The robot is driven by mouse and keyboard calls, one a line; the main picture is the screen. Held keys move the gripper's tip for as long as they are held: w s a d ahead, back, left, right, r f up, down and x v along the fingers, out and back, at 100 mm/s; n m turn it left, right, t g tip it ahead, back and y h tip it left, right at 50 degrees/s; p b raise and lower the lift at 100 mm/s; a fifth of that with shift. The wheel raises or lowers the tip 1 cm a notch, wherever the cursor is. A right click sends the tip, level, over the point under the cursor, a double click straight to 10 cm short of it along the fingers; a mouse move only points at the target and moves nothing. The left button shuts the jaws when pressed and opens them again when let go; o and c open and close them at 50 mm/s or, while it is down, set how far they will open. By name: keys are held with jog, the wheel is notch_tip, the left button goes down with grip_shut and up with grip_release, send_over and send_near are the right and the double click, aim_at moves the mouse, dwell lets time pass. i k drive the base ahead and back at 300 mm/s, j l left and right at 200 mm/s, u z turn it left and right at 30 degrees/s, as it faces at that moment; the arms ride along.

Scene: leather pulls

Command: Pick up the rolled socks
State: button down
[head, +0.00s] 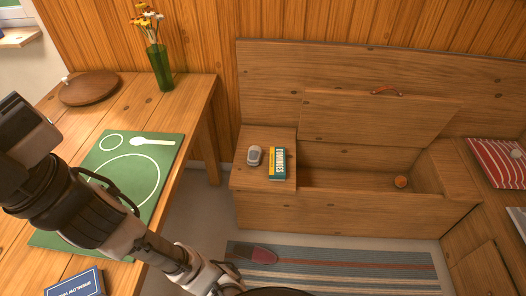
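A small rounded grey and white bundle (254,155), which looks like the rolled socks, lies on the left end of the wooden bench seat (242,177). It sits just left of an upright-lettered dominoes box (278,163), with a narrow gap. My arm stretches over the table from bottom centre to the left edge. Its dark end, which looks like my gripper (22,128), is at the left edge, far from the bundle. Its fingers cannot be made out, and I see nothing held.
The bench lid (375,125) is raised, showing an open compartment with a small orange-brown round thing (401,182). The table (200,100) holds a green placemat (170,158), a vase (160,68), a round board (89,88) and a blue box (76,284). A slipper-like thing (257,255) lies on the striped rug (340,268).

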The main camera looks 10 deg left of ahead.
aim_at(255, 152)
jog(key=i+l+u, duration=0.2)
jog(key=i+l, duration=0.15)
jog(key=i+l+u, duration=0.2)
jog(key=i+l, duration=0.2)
jog(key=i+l+u, duration=0.2)
jog(key=i+l, duration=0.15)
jog(key=l, duration=0.15)
jog(key=i+l+u, duration=0.2)
jog(key=l, duration=0.35)
jog(key=i+j, duration=0.05)
jog(key=i, duration=0.05)
